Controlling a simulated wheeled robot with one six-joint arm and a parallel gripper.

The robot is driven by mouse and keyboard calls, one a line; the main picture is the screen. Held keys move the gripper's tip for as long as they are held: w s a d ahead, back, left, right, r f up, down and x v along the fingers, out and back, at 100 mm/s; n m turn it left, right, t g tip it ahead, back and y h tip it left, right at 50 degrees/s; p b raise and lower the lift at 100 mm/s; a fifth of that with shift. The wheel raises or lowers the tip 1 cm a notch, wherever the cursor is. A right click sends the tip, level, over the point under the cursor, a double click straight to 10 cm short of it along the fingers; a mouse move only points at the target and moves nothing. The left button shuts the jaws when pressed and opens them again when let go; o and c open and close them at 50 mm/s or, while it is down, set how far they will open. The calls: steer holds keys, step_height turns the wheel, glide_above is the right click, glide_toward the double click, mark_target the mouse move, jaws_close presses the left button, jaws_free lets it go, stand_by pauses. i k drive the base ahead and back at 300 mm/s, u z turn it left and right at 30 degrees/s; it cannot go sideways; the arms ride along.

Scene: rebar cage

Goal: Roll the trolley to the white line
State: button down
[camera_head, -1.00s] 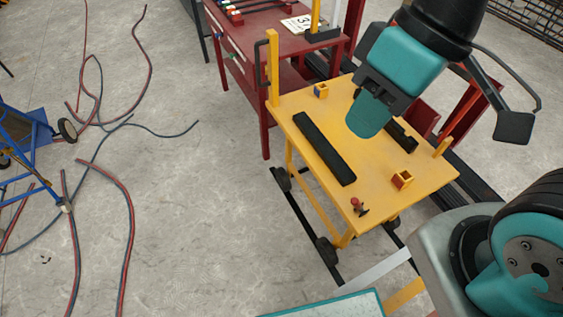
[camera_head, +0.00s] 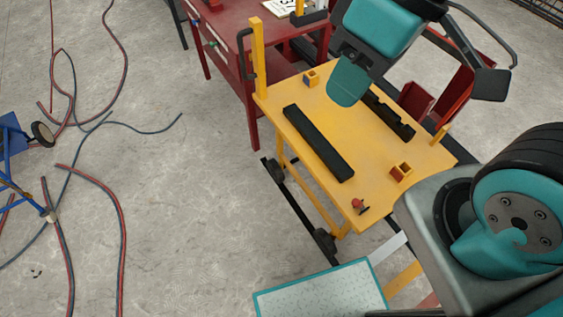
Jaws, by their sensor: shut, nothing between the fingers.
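The yellow trolley (camera_head: 362,125) stands on black rails on the floor, with black wheels under its near left side. Its flat top carries two long black blocks, small open boxes and a red knob. A yellow post with a black handle (camera_head: 246,55) rises at its far left corner. My gripper (camera_head: 347,85), with teal fingers, is shut and empty. It shows over the far part of the trolley top; I cannot tell whether it touches. A white strip (camera_head: 388,248) shows on the floor at the trolley's near end, partly hidden by my arm.
A red workbench (camera_head: 283,55) stands close behind the trolley. A red bin (camera_head: 440,100) is at its right. Red and blue hoses (camera_head: 118,215) lie on the floor at left, near a blue wheeled frame (camera_head: 15,150). The floor between is clear.

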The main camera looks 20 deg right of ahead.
mark_target(371, 150)
steer(key=k, duration=1.65)
steer(key=u, duration=0.55)
steer(key=i, duration=1.6)
steer(key=z, duration=1.8)
